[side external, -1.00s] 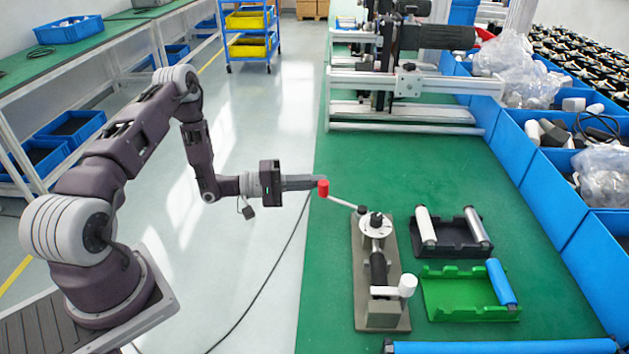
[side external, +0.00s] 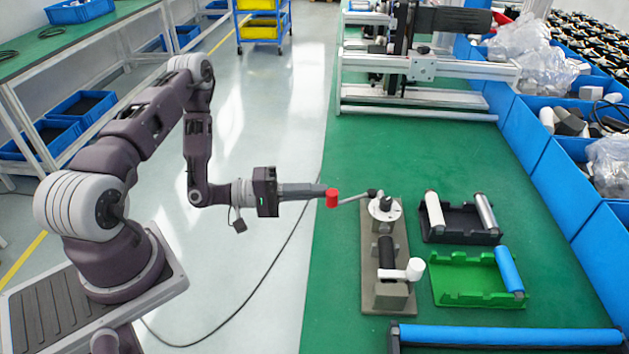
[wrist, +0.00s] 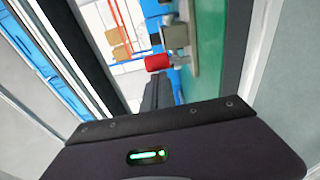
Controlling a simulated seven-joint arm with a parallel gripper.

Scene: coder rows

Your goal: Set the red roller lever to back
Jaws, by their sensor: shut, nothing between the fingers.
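The red roller knob (side external: 332,198) sits at the left end of a thin metal lever arm (side external: 355,198). The arm runs from a round silver hub (side external: 384,207) on a grey-brown base plate (side external: 369,250), pointing left in the side view. My gripper (side external: 325,191) is shut and empty, its fingertips at the left side of the red knob. They look touching or nearly so; I cannot tell which. In the wrist view the red knob (wrist: 158,62) shows just beyond the dark fingers (wrist: 150,98).
A white-knobbed handle (side external: 414,269) is on the near part of the same base. A black roller tray (side external: 460,234) and a green tray (side external: 465,290) stand to its right. A long blue roller (side external: 510,336) lies in front. Green table behind the hub is clear.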

